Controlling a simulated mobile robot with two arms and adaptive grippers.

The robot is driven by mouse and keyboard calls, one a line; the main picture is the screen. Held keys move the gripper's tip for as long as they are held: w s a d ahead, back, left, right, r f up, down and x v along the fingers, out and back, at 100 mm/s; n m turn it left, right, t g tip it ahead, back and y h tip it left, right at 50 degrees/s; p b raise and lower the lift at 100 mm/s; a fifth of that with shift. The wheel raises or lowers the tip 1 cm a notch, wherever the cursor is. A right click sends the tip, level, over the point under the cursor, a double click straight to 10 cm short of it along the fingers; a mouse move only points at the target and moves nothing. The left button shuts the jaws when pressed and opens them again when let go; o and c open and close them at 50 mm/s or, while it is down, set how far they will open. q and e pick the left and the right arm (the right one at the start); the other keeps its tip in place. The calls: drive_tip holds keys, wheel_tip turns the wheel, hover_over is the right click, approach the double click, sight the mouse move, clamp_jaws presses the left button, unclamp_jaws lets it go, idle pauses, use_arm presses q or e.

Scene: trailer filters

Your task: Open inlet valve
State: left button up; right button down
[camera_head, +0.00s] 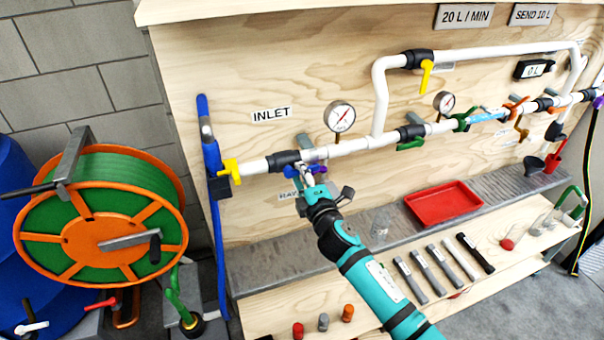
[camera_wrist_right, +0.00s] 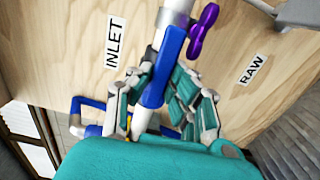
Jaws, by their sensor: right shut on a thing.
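The inlet pipe (camera_head: 255,166) is white and runs across the wooden panel below the INLET label (camera_head: 271,115). A blue valve lever (camera_wrist_right: 162,65) lies over it, roughly along the pipe in the wrist view. It also shows in the head view (camera_head: 291,171), partly covered by my gripper. My right gripper (camera_head: 310,188) is at the pipe, with its fingers (camera_wrist_right: 157,95) on both sides of the blue lever, shut on it. A yellow valve handle (camera_head: 230,171) sits at the pipe's left end. My left gripper is not in view.
A purple handle (camera_wrist_right: 203,30) is close beside the blue lever. A pressure gauge (camera_head: 340,116) stands above the pipe. A red tray (camera_head: 443,203) lies on the grey shelf at right. A green hose reel (camera_head: 103,222) stands at left.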

drive_tip(key=c, duration=1.2)
unclamp_jaws()
drive_tip(key=v, duration=1.2)
